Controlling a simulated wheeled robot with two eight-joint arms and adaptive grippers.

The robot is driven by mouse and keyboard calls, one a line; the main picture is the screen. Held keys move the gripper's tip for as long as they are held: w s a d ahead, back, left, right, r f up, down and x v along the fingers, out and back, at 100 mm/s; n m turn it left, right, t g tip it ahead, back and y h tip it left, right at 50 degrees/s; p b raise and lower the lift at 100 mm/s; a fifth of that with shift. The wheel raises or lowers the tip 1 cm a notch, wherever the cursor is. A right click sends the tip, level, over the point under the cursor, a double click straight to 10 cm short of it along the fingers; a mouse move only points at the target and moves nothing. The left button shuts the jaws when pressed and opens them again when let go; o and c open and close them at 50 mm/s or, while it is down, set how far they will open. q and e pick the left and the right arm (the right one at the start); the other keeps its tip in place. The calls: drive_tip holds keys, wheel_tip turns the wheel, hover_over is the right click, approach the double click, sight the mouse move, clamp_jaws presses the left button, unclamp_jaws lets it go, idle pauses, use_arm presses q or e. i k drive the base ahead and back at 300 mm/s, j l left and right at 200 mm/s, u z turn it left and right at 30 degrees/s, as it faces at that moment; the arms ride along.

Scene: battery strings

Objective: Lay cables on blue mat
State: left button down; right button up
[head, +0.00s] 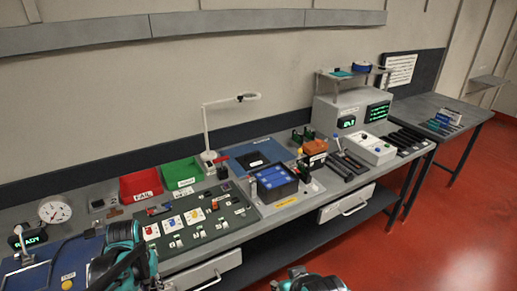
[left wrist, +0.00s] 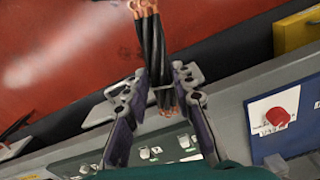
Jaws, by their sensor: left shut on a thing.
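My left gripper (left wrist: 164,92) is shut on a bundle of black cables (left wrist: 157,50) with bare copper ends in the left wrist view. The cables hang between the fingers, in front of the bench edge and a drawer handle. In the head view my left gripper (head: 128,262) is at the bench's front edge, lower left; its fingers and the cables are hard to make out. A blue mat (head: 35,278) lies at the bottom left with a small label on it. Another blue sheet (head: 238,158) with a black square lies at the back centre. My right gripper (head: 306,282) is cut off at the bottom edge.
A dark board (head: 205,232) with white cards lies right of my left gripper. Red (head: 141,182) and green (head: 182,172) bins stand behind it. A dial (head: 55,210), a lamp (head: 207,130) and a black box with blue cells (head: 273,181) stand on the bench. Red floor is open at right.

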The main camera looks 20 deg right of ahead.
sight(274, 150)
drive_tip(key=i+l, duration=0.1)
drive_tip(key=l, duration=0.4)
drive_tip(key=i+l, duration=0.1)
drive_tip(key=l, duration=0.4)
drive_tip(key=i+l, duration=0.1)
drive_tip(key=l, duration=0.35)
drive_tip(key=i+l, duration=0.1)
drive_tip(key=l, duration=0.4)
drive_tip(key=i+l, duration=0.1)
drive_tip(key=l, duration=0.9)
drive_tip(key=i, duration=0.05)
